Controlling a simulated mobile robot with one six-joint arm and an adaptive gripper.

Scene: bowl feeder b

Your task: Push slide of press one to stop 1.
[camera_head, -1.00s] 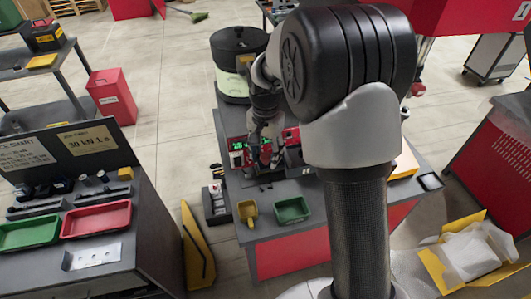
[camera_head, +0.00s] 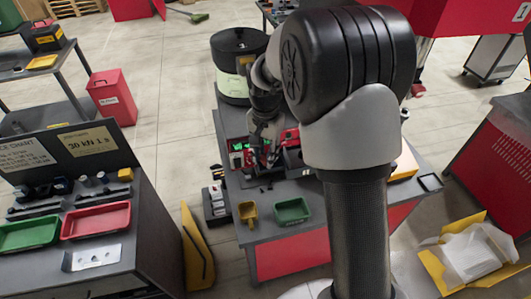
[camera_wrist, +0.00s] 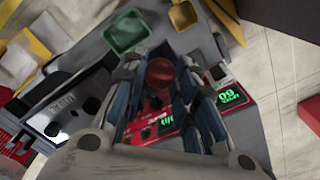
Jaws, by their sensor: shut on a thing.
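In the wrist view my gripper (camera_wrist: 159,68) has its two blue-grey fingers on either side of a round red knob (camera_wrist: 160,74), closed on it. Below the knob is a red panel (camera_wrist: 152,130) with small black knobs and a lit green display (camera_wrist: 230,97). In the head view my gripper (camera_head: 262,160) is down at the red and dark units on the bench, beside a green display (camera_head: 238,146). My arm and fingers hide much of the press there. I cannot tell the slide or its stop marks apart.
A green tray (camera_head: 292,210) and a yellow bin (camera_head: 247,213) stand at the bench's front. A round black-topped feeder (camera_head: 238,42) stands behind. A dark box with white pieces (camera_head: 216,200) is left of the bench. A side table with red tray (camera_head: 97,220) is farther left.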

